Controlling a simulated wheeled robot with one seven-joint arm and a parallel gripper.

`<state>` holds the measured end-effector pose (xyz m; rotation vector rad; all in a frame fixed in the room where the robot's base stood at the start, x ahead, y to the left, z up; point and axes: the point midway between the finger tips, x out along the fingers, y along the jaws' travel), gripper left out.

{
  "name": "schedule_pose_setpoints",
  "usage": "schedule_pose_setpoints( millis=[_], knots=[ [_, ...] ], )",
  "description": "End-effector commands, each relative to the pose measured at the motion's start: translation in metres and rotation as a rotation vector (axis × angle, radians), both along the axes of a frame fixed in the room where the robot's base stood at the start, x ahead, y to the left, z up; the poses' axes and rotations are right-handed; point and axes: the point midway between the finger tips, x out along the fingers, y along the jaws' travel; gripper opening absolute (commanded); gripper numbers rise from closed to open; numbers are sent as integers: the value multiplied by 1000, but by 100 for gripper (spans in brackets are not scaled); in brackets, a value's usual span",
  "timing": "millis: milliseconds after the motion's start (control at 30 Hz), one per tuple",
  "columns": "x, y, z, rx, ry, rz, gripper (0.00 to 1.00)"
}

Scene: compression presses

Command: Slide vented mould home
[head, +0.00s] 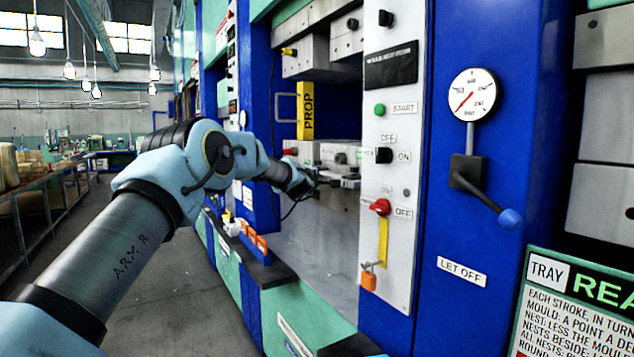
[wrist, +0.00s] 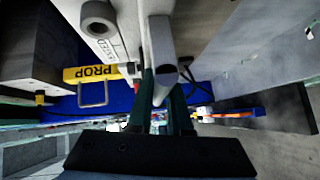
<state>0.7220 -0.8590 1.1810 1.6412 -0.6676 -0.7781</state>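The mould (head: 340,152) is a grey metal block low in the open press bay, under the raised upper blocks. It also shows in the wrist view (wrist: 122,22), with a round boss and a small label that is hard to read. A grey bar (wrist: 162,45) sticks out from it towards me. My gripper (head: 322,180) is at the mould's front in the head view. In the wrist view, my gripper's dark green fingers (wrist: 162,98) lie close on both sides of the bar and look shut on it. The mould's far end is hidden.
A yellow prop (head: 307,110) stands behind the mould; it also shows in the wrist view (wrist: 92,74). The white control panel (head: 392,230) and blue press column (head: 455,200) stand close to the right. A ledge with orange pieces (head: 262,246) lies below my arm.

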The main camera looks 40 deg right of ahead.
Motion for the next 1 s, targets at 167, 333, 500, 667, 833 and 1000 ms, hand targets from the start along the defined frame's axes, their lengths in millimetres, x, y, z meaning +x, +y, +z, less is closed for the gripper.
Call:
schedule_pose_setpoints(
  millis=[167,333,500,667,833,1000],
  knots=[
    [-8,-6,8,-9,-2,-12,36],
    [-8,-6,8,-8,-3,-12,47],
    [-8,-6,6,-7,-3,-11,47],
    [-5,-4,4,-5,-2,-8,47],
    [-4,-2,2,-3,-1,-5,47],
    [-9,7,2,-3,0,-4,47]
  ],
)
